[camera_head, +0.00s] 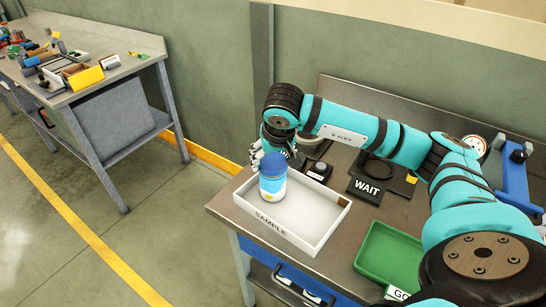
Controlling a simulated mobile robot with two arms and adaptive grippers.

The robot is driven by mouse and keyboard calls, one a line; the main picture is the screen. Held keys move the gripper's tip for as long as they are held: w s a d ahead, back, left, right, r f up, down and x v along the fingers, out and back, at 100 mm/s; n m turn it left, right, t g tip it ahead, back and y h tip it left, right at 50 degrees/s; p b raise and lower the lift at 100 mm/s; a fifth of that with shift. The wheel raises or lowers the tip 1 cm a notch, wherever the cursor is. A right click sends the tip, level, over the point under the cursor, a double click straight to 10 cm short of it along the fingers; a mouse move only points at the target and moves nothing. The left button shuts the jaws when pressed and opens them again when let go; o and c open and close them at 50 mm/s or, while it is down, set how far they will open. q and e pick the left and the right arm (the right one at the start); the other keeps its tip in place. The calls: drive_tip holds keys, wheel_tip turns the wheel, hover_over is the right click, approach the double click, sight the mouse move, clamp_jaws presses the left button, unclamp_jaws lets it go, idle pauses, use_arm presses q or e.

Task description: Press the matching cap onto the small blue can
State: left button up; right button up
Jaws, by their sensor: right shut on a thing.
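A small blue can (272,190) with a pale label band stands upright at the left end of the white tray marked SAMPLE (300,239). Its top part is darker blue (272,164); I cannot tell whether this is a separate cap. My right gripper (261,157) is behind the upper part of the can, at the end of the teal arm reaching in from the right. It is shut on the blue can, its fingers partly hidden by it. I cannot tell whether the can touches the tray floor. My left gripper is not in view.
A WAIT sign (367,189) stands right of the white tray. A green tray (393,262) lies at the front right, and a blue fixture (514,178) at the far right. A second cluttered bench (122,66) is at the left, across open floor.

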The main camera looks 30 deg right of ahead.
idle(0.9)
drive_tip(key=shift+f+b, duration=0.65)
drive_tip(key=shift+b, duration=0.2)
idle(0.7)
drive_tip(key=o, duration=0.8)
drive_tip(key=shift+o, duration=0.2)
drive_tip(key=shift+r, duration=0.2)
drive_tip(key=shift+r+p, duration=0.7)
drive_tip(key=shift+r, duration=0.55)
drive_tip(key=shift+r, duration=0.1)
